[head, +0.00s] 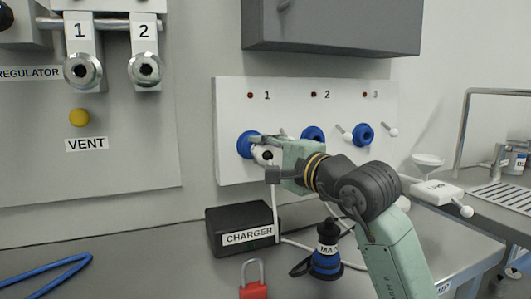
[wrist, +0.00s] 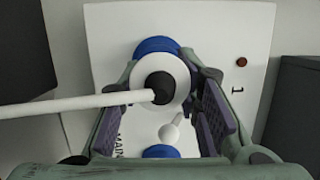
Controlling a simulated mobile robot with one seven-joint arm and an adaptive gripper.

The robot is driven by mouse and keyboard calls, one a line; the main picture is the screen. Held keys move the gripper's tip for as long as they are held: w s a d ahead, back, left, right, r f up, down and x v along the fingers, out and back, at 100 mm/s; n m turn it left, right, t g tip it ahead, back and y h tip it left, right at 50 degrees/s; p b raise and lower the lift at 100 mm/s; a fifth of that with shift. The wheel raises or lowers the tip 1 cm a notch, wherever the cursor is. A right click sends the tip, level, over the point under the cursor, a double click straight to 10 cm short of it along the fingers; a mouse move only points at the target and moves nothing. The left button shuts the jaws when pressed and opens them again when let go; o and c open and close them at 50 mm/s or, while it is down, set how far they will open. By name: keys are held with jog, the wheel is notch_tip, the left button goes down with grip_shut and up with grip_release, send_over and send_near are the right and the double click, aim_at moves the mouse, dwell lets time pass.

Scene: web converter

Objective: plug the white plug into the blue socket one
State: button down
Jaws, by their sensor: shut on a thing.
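The white plug (head: 263,153), a round body with a dark centre in the wrist view (wrist: 160,85), is held between the fingers of my gripper (head: 269,157). In the wrist view my gripper (wrist: 165,100) has one finger on each side of the plug. Blue socket one (head: 244,144) is on the white panel under the label 1. The plug overlaps it in both views, and a blue rim (wrist: 156,45) shows behind the plug in the wrist view. The contact between plug and socket is hidden, so I cannot tell whether the plug is seated.
Blue socket two (head: 313,134) and blue socket three (head: 363,133) sit to the right, with white ball-ended levers (head: 392,131) beside them. A black charger box (head: 226,216), a blue-black MAIN plug (head: 326,262) and a red padlock (head: 253,290) are below. A grey cabinet (head: 330,25) hangs above.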

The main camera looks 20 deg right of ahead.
jog(key=shift+w, duration=0.55)
jog(key=c, duration=1.1)
grip_release()
jog(key=shift+s, duration=0.1)
jog(key=shift+v, duration=3.95)
